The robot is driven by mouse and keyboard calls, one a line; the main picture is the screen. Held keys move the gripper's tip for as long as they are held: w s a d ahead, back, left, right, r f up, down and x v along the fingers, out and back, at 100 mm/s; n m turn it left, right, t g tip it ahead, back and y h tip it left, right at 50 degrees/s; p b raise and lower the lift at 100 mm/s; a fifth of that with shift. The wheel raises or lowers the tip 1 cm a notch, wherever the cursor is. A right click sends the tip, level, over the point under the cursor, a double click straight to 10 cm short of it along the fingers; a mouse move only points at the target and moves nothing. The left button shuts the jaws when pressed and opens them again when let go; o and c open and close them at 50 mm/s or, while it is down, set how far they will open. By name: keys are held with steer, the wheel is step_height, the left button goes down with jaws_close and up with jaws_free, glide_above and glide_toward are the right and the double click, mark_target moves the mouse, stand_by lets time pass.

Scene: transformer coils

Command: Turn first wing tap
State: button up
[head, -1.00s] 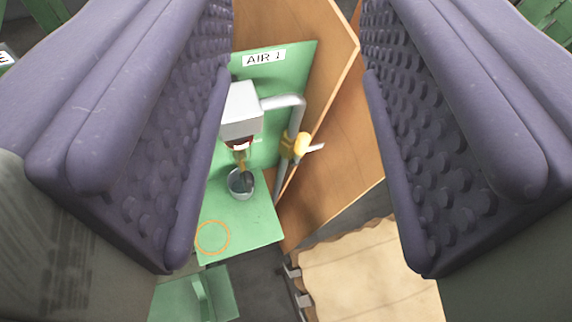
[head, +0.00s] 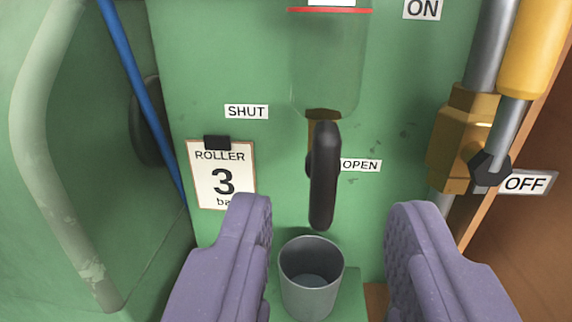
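The wing tap (head: 323,175) is a black, rounded handle standing about upright, seen nearly edge-on. It is on a brass drain (head: 316,125) under a clear bowl (head: 328,65) on the green panel. A SHUT label (head: 246,112) is up to its left and an OPEN label (head: 361,165) close on its right. My gripper (head: 328,212) is open and empty, with its purple padded fingers apart below and to either side of the tap. They do not appear to touch it; the exact depth gap cannot be told.
A grey cup (head: 311,278) stands below the tap, between my fingers. A brass valve (head: 462,140) with a yellow-handled lever (head: 530,50) is at right, by ON and OFF (head: 525,183) labels. A ROLLER 3 card (head: 221,175), blue hose (head: 140,90) and pale green pipe (head: 50,150) are left.

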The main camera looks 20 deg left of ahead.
mark_target(326, 167)
steer(key=x, duration=0.6)
steer(key=shift+b, duration=0.4)
steer(key=shift+s, duration=0.1)
steer(key=shift+c, duration=0.4)
jaws_close()
